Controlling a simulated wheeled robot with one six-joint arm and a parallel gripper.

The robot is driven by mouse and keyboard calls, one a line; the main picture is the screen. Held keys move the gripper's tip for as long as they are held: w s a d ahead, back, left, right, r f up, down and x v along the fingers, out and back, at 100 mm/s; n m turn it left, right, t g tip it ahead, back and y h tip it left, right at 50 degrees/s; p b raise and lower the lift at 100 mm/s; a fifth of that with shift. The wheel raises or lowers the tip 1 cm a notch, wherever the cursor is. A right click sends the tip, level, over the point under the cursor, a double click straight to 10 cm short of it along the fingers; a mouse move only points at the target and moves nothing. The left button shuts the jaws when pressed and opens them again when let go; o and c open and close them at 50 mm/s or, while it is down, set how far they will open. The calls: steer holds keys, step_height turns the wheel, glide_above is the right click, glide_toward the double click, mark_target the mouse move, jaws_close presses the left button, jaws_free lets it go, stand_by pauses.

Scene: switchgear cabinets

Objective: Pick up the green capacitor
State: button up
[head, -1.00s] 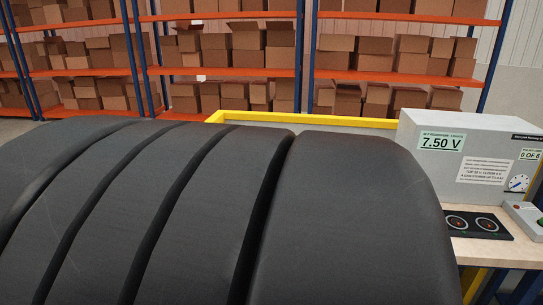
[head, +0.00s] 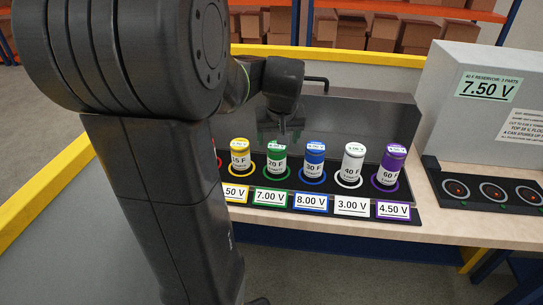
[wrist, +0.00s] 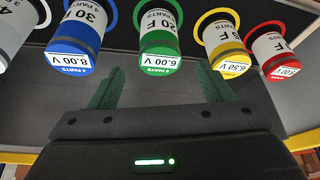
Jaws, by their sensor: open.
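The green capacitor (head: 276,157) stands upright in a green-ringed socket of the black rack, behind a 7.00 V plate. It is marked 20 F. In the wrist view the green capacitor (wrist: 160,38) is at top centre, and its end label reads 6.00 V. My gripper (wrist: 158,88) is open and empty, its two green fingers apart and pointing towards the row, roughly in line with the green capacitor. In the head view my gripper (head: 283,127) is just above and behind the green capacitor, small and dark. I see no contact.
The yellow capacitor (head: 239,157) and blue capacitor (head: 314,160) stand close on either side. White (head: 352,164) and purple (head: 389,166) ones are further right; a red one (wrist: 272,50) is mostly hidden by my arm. A grey 7.50 V box (head: 480,100) stands at the right.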

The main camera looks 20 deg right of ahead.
mark_target(276, 153)
steer(key=x, duration=0.8)
steer(key=shift+f, duration=0.25)
steer(key=shift+c, duration=0.2)
steer(key=c, duration=1.1)
steer(key=shift+r, duration=0.1)
steer(key=shift+c, duration=0.2)
